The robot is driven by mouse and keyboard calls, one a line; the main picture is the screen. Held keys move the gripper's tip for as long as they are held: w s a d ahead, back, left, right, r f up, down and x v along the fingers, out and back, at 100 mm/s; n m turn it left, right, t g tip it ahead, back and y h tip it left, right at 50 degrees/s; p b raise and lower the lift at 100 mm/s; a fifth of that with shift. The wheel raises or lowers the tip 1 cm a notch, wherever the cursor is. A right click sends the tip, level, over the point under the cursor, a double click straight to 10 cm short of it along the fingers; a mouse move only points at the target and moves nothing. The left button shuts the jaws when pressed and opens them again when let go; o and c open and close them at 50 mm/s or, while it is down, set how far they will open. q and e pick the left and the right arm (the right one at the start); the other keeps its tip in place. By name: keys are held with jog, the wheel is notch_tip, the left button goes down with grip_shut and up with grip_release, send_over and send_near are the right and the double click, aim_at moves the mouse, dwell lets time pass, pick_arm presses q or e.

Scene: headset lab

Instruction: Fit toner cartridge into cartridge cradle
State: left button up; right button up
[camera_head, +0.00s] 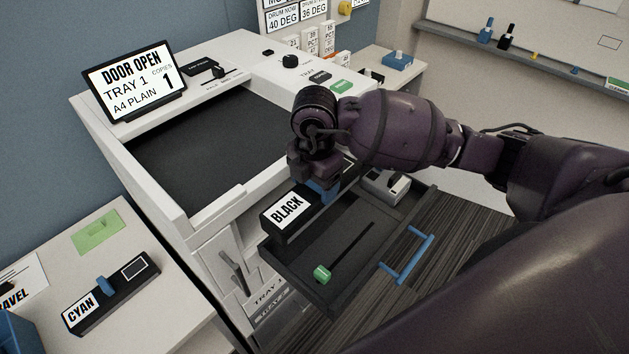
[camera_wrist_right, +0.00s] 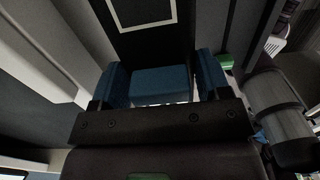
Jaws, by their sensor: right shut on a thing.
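A black toner cartridge (camera_head: 287,209) with a white BLACK label is at the left of the dark pulled-out tray (camera_head: 345,262), which looks like the cradle. My right gripper (camera_head: 320,185) is shut on the cartridge's blue handle from above. The right wrist view shows the blue handle (camera_wrist_right: 160,85) between the two fingers, with the dark cartridge body (camera_wrist_right: 150,35) beyond. My gripper and arm hide the cartridge's far part. I cannot tell whether it rests in the tray or is just above it. My left gripper is not in view.
The tray has a green-knobbed lever (camera_head: 322,273) and a blue bar handle (camera_head: 408,256). The white printer (camera_head: 205,240) stands to its left, its screen (camera_head: 130,82) reading DOOR OPEN. A CYAN cartridge (camera_head: 110,292) lies on the left table. My right arm covers the right side.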

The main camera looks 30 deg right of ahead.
aim_at(314, 199)
jog(key=shift+f+b, duration=1.4)
jog(key=shift+f, duration=1.05)
dwell(0.4)
jog(key=shift+f, duration=0.4)
jog(key=shift+f+b, duration=0.6)
jog(key=shift+f, duration=0.2)
